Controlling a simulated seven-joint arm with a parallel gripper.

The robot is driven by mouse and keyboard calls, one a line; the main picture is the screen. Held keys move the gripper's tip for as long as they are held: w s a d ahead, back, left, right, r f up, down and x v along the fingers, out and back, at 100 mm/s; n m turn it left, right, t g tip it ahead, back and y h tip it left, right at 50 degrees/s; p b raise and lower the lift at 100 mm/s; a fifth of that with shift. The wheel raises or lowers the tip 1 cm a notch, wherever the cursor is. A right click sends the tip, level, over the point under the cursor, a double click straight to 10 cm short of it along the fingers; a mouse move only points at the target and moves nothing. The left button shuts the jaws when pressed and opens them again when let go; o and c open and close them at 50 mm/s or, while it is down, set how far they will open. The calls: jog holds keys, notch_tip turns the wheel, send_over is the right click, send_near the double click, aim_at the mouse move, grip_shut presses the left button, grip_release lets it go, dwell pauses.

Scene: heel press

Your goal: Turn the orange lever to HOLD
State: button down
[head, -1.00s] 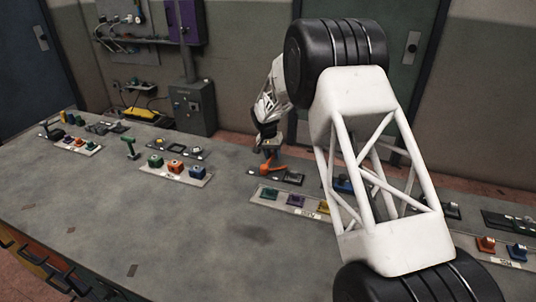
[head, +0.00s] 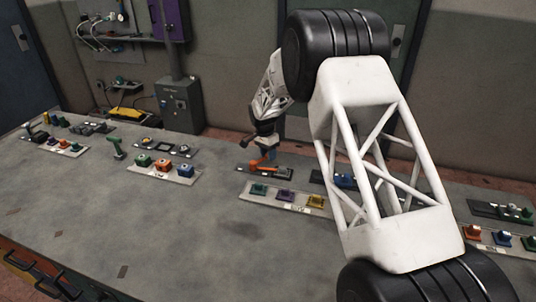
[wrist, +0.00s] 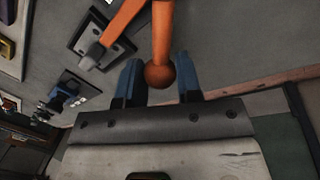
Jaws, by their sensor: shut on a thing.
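The orange lever (head: 268,169) sits on a small dark base plate (head: 286,174) on the bench, just right of the picture's middle-left. In the wrist view its post (wrist: 161,35) ends in a round knob (wrist: 159,76). Its arm (wrist: 121,25) runs to a grey hub over the dark plate (wrist: 98,32). My gripper (wrist: 156,82) has its two blue fingers on either side of the knob, shut on it. In the head view my gripper (head: 265,148) reaches down onto the lever from above. I cannot make out a HOLD mark.
A pale strip with green, purple and yellow knobs (head: 285,198) lies just in front of the lever. A strip with green, orange and blue blocks (head: 164,168) is to the left. The bench (head: 150,225) in front is mostly clear.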

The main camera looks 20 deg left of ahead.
jog(key=c, duration=0.8)
grip_release()
notch_tip(320, 180, up, 8)
jog(key=a, duration=0.1)
jog(key=shift+w+f, duration=0.15)
jog(key=shift+w, duration=0.2)
jog(key=shift+a, duration=0.1)
